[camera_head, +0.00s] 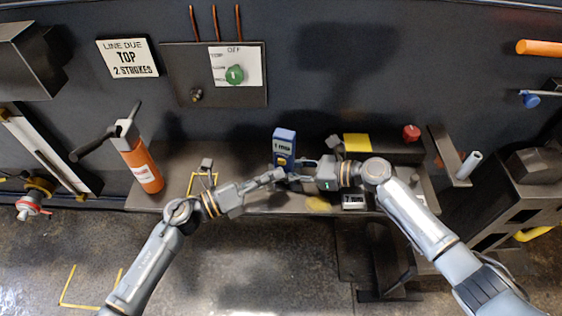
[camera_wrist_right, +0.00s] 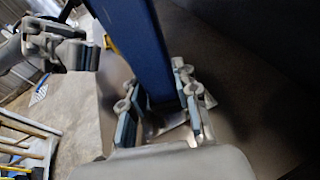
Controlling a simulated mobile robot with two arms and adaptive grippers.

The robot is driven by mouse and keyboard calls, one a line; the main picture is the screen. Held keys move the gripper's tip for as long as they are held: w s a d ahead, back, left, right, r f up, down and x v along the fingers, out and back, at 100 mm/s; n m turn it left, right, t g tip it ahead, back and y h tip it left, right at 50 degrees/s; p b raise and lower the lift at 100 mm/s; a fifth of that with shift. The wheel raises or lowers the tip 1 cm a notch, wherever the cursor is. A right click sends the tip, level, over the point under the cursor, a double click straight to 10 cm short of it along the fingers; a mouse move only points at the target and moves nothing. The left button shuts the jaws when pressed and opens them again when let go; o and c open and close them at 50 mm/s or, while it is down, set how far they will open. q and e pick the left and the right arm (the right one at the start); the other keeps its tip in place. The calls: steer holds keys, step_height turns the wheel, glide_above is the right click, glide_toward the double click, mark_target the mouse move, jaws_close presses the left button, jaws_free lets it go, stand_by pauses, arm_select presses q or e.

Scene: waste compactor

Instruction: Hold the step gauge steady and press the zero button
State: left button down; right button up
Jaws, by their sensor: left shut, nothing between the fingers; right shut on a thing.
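My right gripper (camera_head: 302,168) is shut on the gauge's lower part from the right. In the right wrist view the blue body (camera_wrist_right: 138,45) rises between the fingers of my right gripper (camera_wrist_right: 160,118). My left gripper (camera_head: 278,176) is shut and empty, just in front of the gauge's base. It also shows at the upper left of the right wrist view (camera_wrist_right: 85,55). Whether it touches the gauge I cannot tell.
The bench (camera_head: 165,200) carries an orange cylinder (camera_head: 142,168) at left. A yellow square (camera_head: 356,143), a red knob (camera_head: 411,132) and a labelled block (camera_head: 354,201) are at right. A panel with a green knob (camera_head: 234,75) is on the wall behind.

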arm_select(q)
steer(key=shift+w, duration=0.15)
steer(key=shift+w+d, duration=0.15)
steer(key=shift+w, duration=0.15)
steer(key=shift+w+d, duration=0.1)
steer(key=shift+w, duration=0.35)
stand_by(0.8)
steer(key=shift+s, duration=0.1)
steer(key=shift+s+a, duration=0.25)
steer(key=shift+s, duration=0.55)
steer(key=s, duration=0.2)
steer(key=s+a, duration=0.1)
steer(key=s, duration=0.1)
steer(key=shift+s+a, duration=0.2)
steer(key=shift+s, duration=0.2)
stand_by(1.2)
